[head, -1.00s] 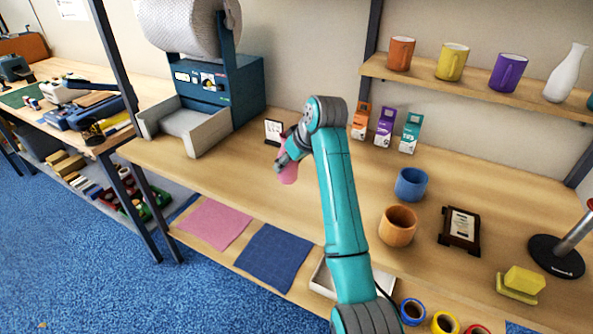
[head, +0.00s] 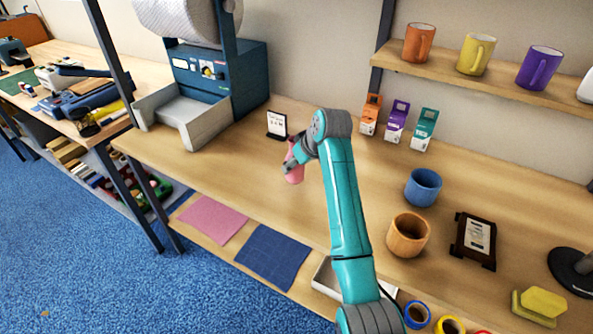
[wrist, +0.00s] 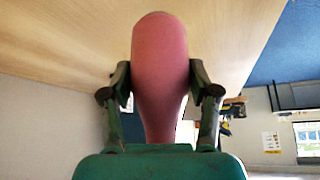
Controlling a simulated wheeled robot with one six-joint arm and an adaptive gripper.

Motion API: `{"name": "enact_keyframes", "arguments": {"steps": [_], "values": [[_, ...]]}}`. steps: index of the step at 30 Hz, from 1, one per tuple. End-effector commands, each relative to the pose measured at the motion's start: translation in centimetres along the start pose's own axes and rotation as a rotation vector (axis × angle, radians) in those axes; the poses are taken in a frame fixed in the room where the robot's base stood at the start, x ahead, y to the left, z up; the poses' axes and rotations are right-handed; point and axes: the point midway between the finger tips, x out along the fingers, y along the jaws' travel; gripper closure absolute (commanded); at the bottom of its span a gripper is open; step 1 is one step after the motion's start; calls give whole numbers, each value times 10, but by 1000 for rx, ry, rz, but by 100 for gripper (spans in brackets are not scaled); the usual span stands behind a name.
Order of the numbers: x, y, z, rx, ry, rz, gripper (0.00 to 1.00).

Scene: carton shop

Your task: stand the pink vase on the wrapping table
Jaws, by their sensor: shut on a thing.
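The pink vase (head: 294,173) is in my gripper (head: 291,160), over the wooden wrapping table (head: 260,190) in the head view, toward its left part. In the wrist view, the pink vase (wrist: 160,65) stands between the two fingers of my gripper (wrist: 160,88), which press on its sides. Its wide end points toward the pale wood of the tabletop (wrist: 60,40) and its narrow part is near the palm. I cannot tell whether its base touches the table.
A small sign (head: 277,125) stands behind the vase, with a blue machine (head: 225,85) and its grey tray (head: 190,125) to the left. Small cartons (head: 397,120), a blue cup (head: 422,187) and a wooden cup (head: 408,236) are to the right. Bare tabletop surrounds the vase.

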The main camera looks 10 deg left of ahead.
Motion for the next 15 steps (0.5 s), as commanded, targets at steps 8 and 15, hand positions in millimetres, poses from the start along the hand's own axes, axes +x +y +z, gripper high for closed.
{"name": "enact_keyframes", "arguments": {"steps": [8,15], "values": [[23,0,15,1,-1,0,83],[24,0,16,1,-1,0,83]]}}
